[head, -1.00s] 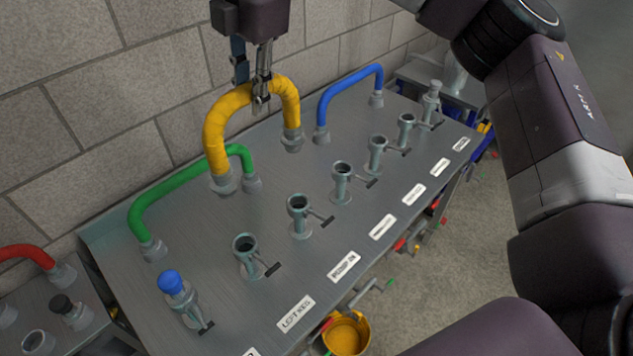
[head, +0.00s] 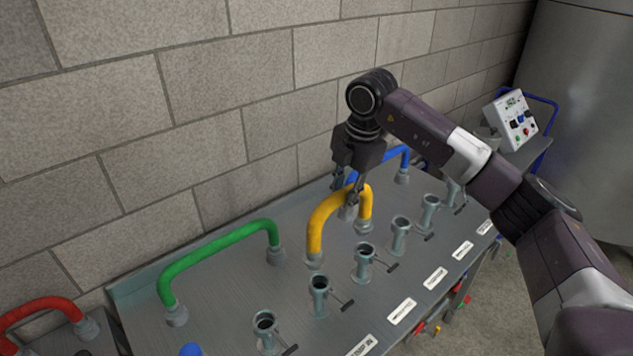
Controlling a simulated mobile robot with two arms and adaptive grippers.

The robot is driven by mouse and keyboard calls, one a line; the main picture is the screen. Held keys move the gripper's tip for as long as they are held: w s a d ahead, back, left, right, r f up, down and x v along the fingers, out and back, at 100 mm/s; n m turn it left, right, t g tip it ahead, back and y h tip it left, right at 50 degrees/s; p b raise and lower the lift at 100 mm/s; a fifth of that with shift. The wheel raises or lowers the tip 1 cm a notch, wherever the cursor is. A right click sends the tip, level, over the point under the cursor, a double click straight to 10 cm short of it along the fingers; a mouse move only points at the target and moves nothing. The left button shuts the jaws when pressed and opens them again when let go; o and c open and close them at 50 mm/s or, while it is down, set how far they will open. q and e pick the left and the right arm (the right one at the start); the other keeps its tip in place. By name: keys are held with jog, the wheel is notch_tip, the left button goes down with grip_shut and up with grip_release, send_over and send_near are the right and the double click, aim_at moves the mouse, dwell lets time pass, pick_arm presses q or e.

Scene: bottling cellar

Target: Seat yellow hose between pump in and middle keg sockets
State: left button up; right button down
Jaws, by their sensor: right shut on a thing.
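The yellow hose (head: 320,222) is an upright arch with a grey coupling at each end. My right gripper (head: 354,198) is shut on the top of its arch. Its left coupling (head: 315,262) shows just behind one open socket (head: 319,284). Its right coupling (head: 363,227) shows behind the neighbouring open socket (head: 364,251). Neither coupling is in a socket; I cannot tell how high they are above the panel. The socket labels (head: 401,311) are too small to read surely. My left gripper is out of view.
The sloped metal panel (head: 225,300) also bears a green hose (head: 215,252) on the left and a blue hose (head: 396,158) behind the yellow one. More sockets with side levers run along the row. A red hose (head: 40,306) is at far left. A block wall stands behind.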

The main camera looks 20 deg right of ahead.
jog(key=shift+d+f, duration=0.45)
jog(key=shift+d, duration=0.35)
notch_tip(320, 180, down, 8)
jog(key=b, duration=0.5)
jog(key=shift+f+b, duration=0.4)
jog(key=shift+f, duration=0.1)
dwell(1.0)
jog(key=c, duration=1.6)
grip_release()
jog(key=shift+s+f, duration=0.1)
